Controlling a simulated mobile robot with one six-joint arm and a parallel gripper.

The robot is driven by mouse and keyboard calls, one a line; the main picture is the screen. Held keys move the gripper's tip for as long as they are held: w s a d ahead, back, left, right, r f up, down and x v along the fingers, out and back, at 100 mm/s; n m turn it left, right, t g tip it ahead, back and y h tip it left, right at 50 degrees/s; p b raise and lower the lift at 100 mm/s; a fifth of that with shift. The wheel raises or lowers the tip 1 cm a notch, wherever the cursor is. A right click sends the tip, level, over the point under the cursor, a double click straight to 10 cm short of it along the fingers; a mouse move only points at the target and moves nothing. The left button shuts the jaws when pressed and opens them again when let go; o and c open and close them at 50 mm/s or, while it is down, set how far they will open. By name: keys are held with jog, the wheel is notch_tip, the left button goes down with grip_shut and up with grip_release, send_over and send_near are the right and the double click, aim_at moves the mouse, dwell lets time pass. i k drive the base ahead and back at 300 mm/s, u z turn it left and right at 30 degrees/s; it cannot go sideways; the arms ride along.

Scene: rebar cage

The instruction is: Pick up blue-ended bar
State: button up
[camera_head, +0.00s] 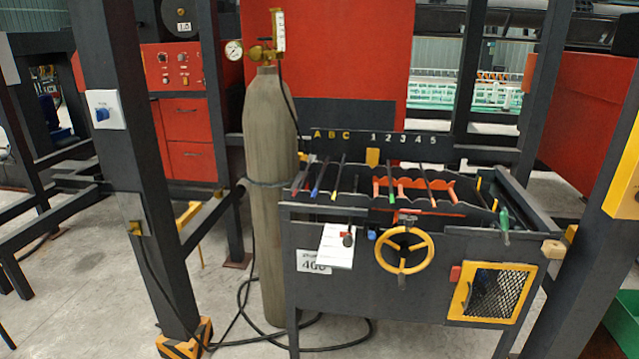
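A thin dark bar with a blue near end (315,192) lies in the left part of the dark rack (330,262), below the letters A, B and C. It slopes from the back rail to the front. A bar to its left has a reddish end (295,191). My gripper is not in view.
Green-ended (391,198) and red-ended (432,201) bars lie under the numbers. A yellow handwheel (404,250) and a yellow mesh frame (490,293) are on the rack front. A gas cylinder (270,190) and dark post (140,170) stand left. A hose (240,320) lies on the floor.

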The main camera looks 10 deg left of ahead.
aim_at(317, 186)
jog(key=k, duration=0.25)
jog(key=u, duration=0.6)
jog(key=i, duration=1.65)
jog(key=z, duration=0.1)
